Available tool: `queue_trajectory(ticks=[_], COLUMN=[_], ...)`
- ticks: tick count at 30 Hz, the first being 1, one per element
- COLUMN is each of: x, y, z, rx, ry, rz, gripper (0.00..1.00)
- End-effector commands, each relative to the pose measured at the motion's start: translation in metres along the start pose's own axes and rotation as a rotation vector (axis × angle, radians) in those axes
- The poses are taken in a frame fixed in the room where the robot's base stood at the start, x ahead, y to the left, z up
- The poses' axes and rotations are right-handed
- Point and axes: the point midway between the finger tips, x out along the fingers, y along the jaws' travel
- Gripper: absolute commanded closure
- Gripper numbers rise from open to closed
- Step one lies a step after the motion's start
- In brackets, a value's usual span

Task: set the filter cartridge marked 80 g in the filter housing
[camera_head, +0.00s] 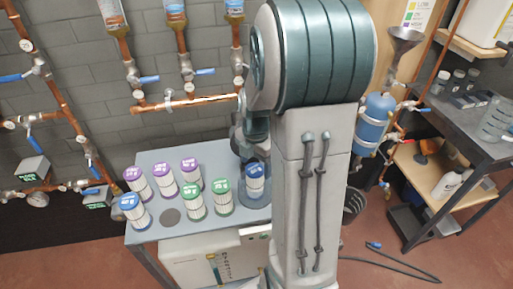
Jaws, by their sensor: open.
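Several white pleated filter cartridges with coloured caps stand upright on a grey table (155,157). Purple-capped ones stand at the back, such as the purple cartridge (165,183). Green ones stand in front, such as the green cartridge (194,205). One blue cartridge (134,212) is at the front left and another blue cartridge (254,185) at the right. The cap markings are too small to read. My gripper (253,160) is open, pointing down just above the right blue cartridge and partly hidden by my arm. I cannot tell which fitting is the filter housing.
A dark round disc (170,217) lies on the table among the cartridges. Copper pipes (185,103) with blue-handled valves line the wall. A blue tank (374,122) hangs right of my arm. A dark bench (460,118) stands at right. A hose (400,267) lies on the floor.

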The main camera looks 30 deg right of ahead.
Motion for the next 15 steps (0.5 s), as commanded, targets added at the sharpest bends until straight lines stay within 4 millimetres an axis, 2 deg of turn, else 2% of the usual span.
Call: queue_trajectory(ticks=[1, 6, 9, 15], x=[-0.013, -0.046, -0.059, -0.073], y=[0.000, 0.000, 0.000, -0.001], z=[0.000, 0.000, 0.000, -0.004], rx=[0.000, 0.000, 0.000, 0.033], ry=[-0.004, -0.003, -0.002, -0.004], rz=[0.005, 0.003, 0.002, 0.005], gripper=[0.28, 0.28, 0.28, 0.28])
